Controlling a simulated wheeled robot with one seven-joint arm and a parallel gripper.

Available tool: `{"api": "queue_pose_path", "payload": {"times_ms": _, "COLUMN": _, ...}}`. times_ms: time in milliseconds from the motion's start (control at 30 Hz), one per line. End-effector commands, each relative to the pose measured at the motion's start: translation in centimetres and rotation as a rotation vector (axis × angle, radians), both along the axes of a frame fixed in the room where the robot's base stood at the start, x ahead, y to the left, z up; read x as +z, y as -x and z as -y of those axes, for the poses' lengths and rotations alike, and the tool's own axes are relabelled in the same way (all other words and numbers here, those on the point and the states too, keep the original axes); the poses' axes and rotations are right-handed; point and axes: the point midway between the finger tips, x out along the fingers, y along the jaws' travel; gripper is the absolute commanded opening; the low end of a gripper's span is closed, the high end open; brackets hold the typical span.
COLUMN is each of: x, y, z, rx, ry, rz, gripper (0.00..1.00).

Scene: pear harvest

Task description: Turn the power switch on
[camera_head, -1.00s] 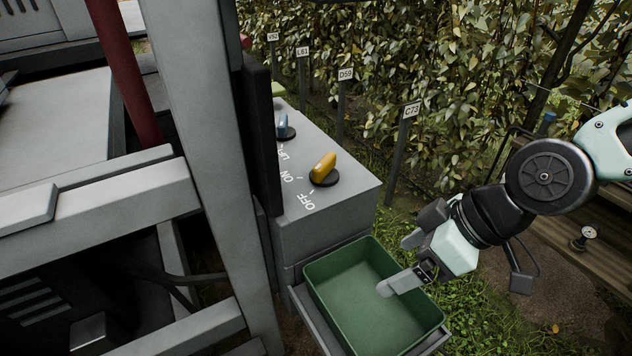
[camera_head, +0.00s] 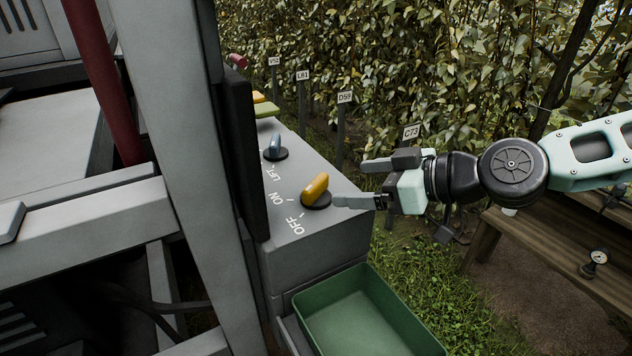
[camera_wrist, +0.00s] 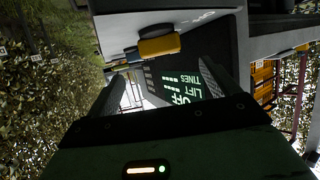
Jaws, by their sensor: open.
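The power switch is a yellow rotary knob (camera_head: 315,190) on a black round base, on top of the grey control box (camera_head: 330,222). White OFF and ON marks are printed beside it. I cannot tell for sure which mark the knob points to. My gripper (camera_head: 352,184) is open and empty, just right of the knob, with its lower finger close to the knob's base. Whether they touch is unclear. In the wrist view the yellow knob (camera_wrist: 160,46) shows ahead of my fingers, and a dark screen (camera_wrist: 185,88) reads OFF, LIFT and TINES.
A blue knob (camera_head: 276,146) marked LIFT and a yellow-green part (camera_head: 266,110) sit farther back. A green bin (camera_head: 370,312) stands in front below the box. A grey frame post (camera_head: 180,130) rises at left. A leafy hedge (camera_head: 420,60) is behind.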

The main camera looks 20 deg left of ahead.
Motion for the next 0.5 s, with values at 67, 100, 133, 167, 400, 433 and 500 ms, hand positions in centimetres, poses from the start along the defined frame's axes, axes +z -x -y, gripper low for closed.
{"api": "queue_pose_path", "payload": {"times_ms": 67, "x": -0.5, "y": -0.1, "z": -1.5, "rx": 0.002, "ry": 0.000, "rz": -0.002, "gripper": 0.87}}
{"api": "queue_pose_path", "payload": {"times_ms": 100, "x": -0.8, "y": -0.3, "z": -2.2, "rx": 0.003, "ry": -0.001, "rz": -0.003, "gripper": 0.87}}
{"api": "queue_pose_path", "payload": {"times_ms": 133, "x": -1.0, "y": -0.3, "z": -2.8, "rx": 0.003, "ry": 0.000, "rz": -0.002, "gripper": 0.87}}
{"api": "queue_pose_path", "payload": {"times_ms": 167, "x": -1.3, "y": -0.4, "z": -3.3, "rx": 0.003, "ry": 0.001, "rz": -0.003, "gripper": 0.87}}
{"api": "queue_pose_path", "payload": {"times_ms": 400, "x": -2.9, "y": -1.2, "z": -7.1, "rx": 0.001, "ry": 0.000, "rz": -0.004, "gripper": 0.87}}
{"api": "queue_pose_path", "payload": {"times_ms": 433, "x": -3.0, "y": -1.3, "z": -7.4, "rx": 0.001, "ry": 0.000, "rz": -0.004, "gripper": 0.87}}
{"api": "queue_pose_path", "payload": {"times_ms": 500, "x": -3.3, "y": -1.4, "z": -8.0, "rx": 0.000, "ry": 0.002, "rz": -0.003, "gripper": 0.87}}
